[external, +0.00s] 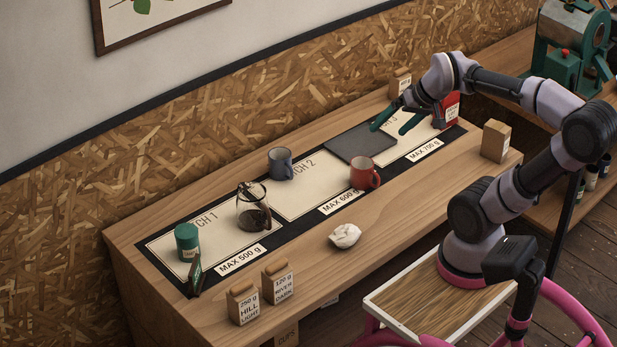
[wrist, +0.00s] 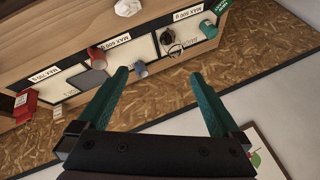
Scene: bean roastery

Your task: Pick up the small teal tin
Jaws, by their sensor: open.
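The small teal tin (external: 187,242) stands upright on the BATCH 1 panel at the left end of the bench. In the wrist view the tin (wrist: 208,29) shows near the top, right of centre, small and far off. My gripper (external: 389,127) is at the other end of the bench, above the BATCH 3 area, well apart from the tin. Its two green fingers (wrist: 159,74) are spread wide with nothing between them.
Near the tin are a green card (external: 195,277) and a glass carafe (external: 253,208). A grey mug (external: 281,163), red mug (external: 364,174), dark slate (external: 360,145) and red package (external: 450,105) are farther right.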

